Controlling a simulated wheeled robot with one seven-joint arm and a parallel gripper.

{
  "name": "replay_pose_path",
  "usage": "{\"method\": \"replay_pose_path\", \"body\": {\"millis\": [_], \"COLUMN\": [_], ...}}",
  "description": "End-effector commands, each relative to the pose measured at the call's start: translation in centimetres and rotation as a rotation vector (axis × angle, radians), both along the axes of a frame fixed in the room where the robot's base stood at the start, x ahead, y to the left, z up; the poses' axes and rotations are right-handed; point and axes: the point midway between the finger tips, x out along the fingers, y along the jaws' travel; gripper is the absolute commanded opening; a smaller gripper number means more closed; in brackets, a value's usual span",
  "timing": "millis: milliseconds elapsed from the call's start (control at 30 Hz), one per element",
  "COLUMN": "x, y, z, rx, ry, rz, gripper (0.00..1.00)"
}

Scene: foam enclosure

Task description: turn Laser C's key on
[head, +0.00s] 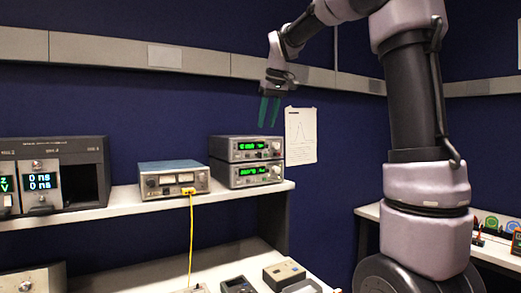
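My gripper (269,112) has teal fingers that point down with a gap between them and nothing visible in the gap. It is in the air above the shelf. Below it, two stacked instruments with green displays stand on the shelf, an upper unit (247,149) and a lower unit (246,173). To their left is a blue-grey box (173,181) with a yellow cable plugged into its front. The labels are too small to read, so I cannot tell which unit is Laser C or make out its key.
Small boxes (284,273) lie on the lower bench. A paper sheet (300,134) hangs on the dark wall. Another bench (370,211) is at right.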

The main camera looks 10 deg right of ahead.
Motion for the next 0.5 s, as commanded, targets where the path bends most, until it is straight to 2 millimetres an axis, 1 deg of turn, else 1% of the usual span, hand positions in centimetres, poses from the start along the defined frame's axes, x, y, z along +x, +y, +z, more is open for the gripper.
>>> {"method": "replay_pose_path", "body": {"millis": [167,300,500], "x": [0.7,1.7,3.0], "y": [0.2,0.5,1.0], "z": [-1.9,-4.5,-7.7], "rx": [-0.002,-0.001,-0.001], "ry": [0.004,0.005,0.003], "rz": [0.002,0.001,0.000], "gripper": [0.37,0.37,0.37]}}
